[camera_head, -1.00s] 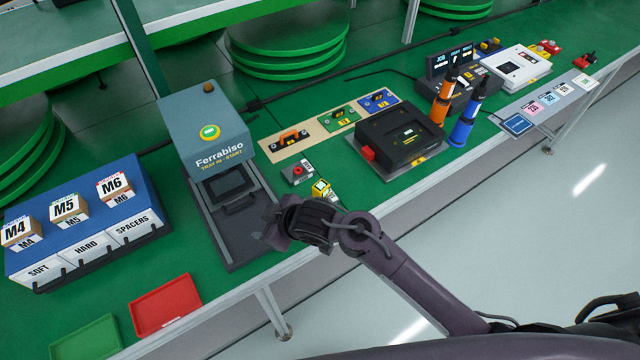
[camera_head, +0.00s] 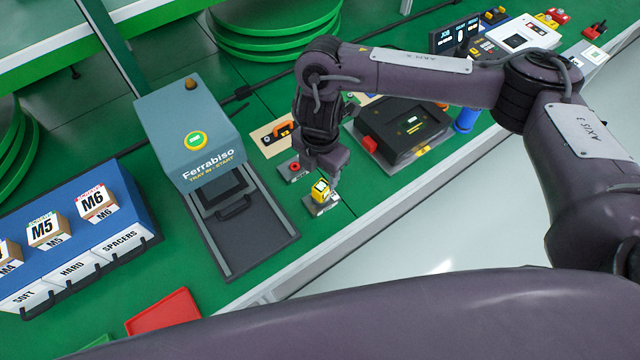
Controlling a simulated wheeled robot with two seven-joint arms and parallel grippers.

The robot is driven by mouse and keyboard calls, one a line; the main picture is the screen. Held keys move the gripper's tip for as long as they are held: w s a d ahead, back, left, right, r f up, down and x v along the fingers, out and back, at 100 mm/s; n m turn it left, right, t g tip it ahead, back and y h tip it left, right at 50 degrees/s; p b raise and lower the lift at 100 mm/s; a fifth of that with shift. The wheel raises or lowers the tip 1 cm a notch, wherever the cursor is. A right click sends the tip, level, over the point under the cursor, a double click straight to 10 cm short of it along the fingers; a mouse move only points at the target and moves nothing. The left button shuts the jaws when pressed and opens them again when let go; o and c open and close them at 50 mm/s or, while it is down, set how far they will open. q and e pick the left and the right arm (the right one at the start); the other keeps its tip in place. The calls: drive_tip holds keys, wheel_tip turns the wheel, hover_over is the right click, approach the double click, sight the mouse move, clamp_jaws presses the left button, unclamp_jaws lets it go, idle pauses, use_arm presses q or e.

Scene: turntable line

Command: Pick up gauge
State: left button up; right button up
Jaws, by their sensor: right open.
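A small yellow block (camera_head: 321,190) with a pale face sits on a small grey base on the green bench, right of the grey machine; I cannot tell for sure that it is the gauge. My right gripper (camera_head: 324,172) points down just above and behind the block, its jaws open and apparently empty. The gap between fingers and block is hard to judge. An orange-handled piece (camera_head: 283,132) lies on a tan board behind the gripper; the rest of that board is mostly hidden by my arm. My left gripper is out of view.
The Ferrabiso machine (camera_head: 191,130), with its dark tray bed, stands left of the block. A small grey box with a red button (camera_head: 294,168) is just behind it. A black case (camera_head: 402,130) is to the right. A red tray (camera_head: 163,312) lies at the front left.

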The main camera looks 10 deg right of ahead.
sight(321, 186)
drive_tip(key=shift+s+f, duration=0.25)
drive_tip(key=shift+f, duration=0.8)
wheel_tip(321, 186, down, 5)
drive_tip(key=shift+w+d+f+b, duration=0.1)
drive_tip(key=shift+b, duration=0.55)
clamp_jaws()
